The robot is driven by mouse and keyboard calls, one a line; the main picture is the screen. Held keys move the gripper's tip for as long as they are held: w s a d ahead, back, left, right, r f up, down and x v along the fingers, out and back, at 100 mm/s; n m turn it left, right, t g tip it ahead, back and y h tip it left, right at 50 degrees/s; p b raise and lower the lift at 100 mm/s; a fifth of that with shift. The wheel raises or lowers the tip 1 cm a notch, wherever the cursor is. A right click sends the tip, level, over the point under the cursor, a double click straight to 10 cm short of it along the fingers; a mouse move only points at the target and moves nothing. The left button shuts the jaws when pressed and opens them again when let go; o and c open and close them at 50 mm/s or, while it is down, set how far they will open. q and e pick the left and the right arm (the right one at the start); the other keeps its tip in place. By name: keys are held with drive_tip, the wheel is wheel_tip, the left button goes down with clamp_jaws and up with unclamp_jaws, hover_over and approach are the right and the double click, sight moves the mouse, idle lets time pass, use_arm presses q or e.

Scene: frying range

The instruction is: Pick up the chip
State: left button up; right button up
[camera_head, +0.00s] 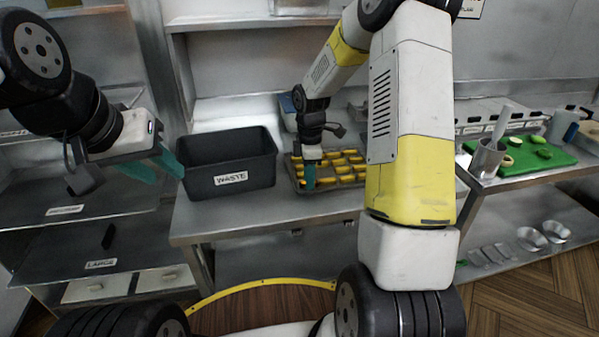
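Several yellow chips (344,169) lie in rows on a dark tray (338,187) on the steel counter, right of the waste bin. My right gripper (309,180) points down over the left part of the tray. Its teal fingers overlap in this view, so I cannot tell whether it is open or holds a chip. It hides part of the tray's left side, and my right arm covers the tray's right end. My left gripper (154,168) is in the air left of the bin. Its two teal fingers are apart, with nothing seen between them.
A black bin (226,172) labelled WASTE stands on the counter left of the tray. Shelves (80,215) stand at the left. Bare counter (240,210) lies in front of the bin.

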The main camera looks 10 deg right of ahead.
clamp_jaws()
drive_tip(key=shift+r, duration=0.1)
drive_tip(key=shift+r, duration=0.55)
wheel_tip(320, 180, up, 2)
drive_tip(key=shift+r, duration=0.15)
drive_tip(key=s+a+r, duration=0.1)
drive_tip(key=s+a, duration=0.1)
drive_tip(key=s, duration=1.4)
drive_tip(key=shift+r, duration=0.25)
